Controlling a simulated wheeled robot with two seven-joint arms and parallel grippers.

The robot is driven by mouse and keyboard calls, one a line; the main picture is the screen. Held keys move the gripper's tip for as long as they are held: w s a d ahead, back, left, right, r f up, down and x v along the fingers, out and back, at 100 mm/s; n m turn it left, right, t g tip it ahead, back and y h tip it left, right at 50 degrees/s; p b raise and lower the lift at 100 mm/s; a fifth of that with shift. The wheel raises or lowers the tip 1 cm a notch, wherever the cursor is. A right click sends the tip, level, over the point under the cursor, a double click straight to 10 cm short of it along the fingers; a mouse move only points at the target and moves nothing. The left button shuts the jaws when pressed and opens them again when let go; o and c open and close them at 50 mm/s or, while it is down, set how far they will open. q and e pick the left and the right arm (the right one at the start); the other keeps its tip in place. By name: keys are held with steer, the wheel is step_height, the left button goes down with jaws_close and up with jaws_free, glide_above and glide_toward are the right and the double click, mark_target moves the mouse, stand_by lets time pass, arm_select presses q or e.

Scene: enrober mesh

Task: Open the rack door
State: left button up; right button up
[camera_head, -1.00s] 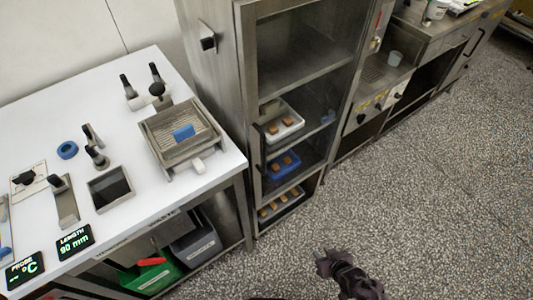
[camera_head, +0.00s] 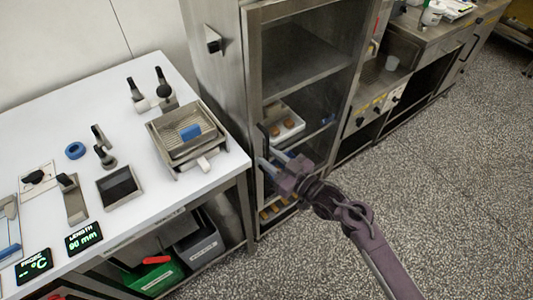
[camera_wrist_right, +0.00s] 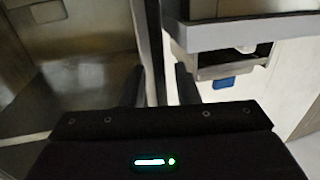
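The rack (camera_head: 296,65) is a tall steel cabinet with a glazed front door that looks shut. Its dark upright door handle (camera_head: 263,133) is on the door's left edge. My right gripper (camera_head: 267,160) is in front of that edge, at the handle's lower part. My left gripper is out of view.
Inside the rack are trays with brown pieces (camera_head: 285,127); my arm hides the lower ones. A white-topped table (camera_head: 130,83) with a steel mesh tray stands close on the left. A steel counter (camera_head: 400,48) is on the right. The speckled floor (camera_head: 450,190) in front is free.

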steer(key=shift+w+a, duration=0.5)
jaws_close()
steer(key=shift+s, duration=0.1)
